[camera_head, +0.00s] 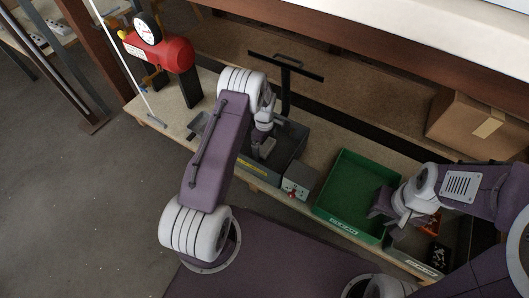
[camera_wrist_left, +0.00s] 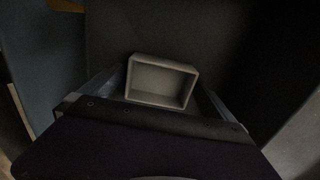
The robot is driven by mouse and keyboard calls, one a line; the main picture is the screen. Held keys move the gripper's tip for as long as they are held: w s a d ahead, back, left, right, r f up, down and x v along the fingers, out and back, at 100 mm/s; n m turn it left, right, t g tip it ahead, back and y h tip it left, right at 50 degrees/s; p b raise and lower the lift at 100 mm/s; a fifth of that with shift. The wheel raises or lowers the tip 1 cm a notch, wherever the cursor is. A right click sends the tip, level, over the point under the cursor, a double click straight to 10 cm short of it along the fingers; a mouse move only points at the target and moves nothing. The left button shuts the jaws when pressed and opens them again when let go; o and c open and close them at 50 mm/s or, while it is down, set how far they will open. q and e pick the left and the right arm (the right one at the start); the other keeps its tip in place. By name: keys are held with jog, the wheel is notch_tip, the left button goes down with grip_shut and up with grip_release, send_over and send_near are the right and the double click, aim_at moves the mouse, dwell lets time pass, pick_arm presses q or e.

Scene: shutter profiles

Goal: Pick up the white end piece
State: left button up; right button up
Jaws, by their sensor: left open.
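The white end piece shows in the left wrist view (camera_wrist_left: 163,82) as a small pale, hollow, open-faced rectangular box inside a dark space. My left gripper (camera_wrist_left: 157,92) is open, with a finger on each side of the piece. I cannot tell whether the fingers touch it. In the head view my left gripper (camera_head: 263,147) reaches down into a dark grey bin (camera_head: 292,148), and the arm hides part of that bin. My right gripper (camera_head: 382,205) hangs over the right side of the green bin; its jaw opening is unclear.
The green bin (camera_head: 345,183) looks empty. A grey box with a red button (camera_head: 297,187) stands between the bins. Another dark bin (camera_head: 420,262) holds orange and black parts. A red machine with a dial (camera_head: 170,55) stands left. A cardboard box (camera_head: 480,125) sits right.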

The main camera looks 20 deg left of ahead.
aim_at(265, 148)
pick_arm(q)
jog(key=c, duration=1.3)
notch_tip(265, 148, up, 10)
jog(key=p, duration=0.7)
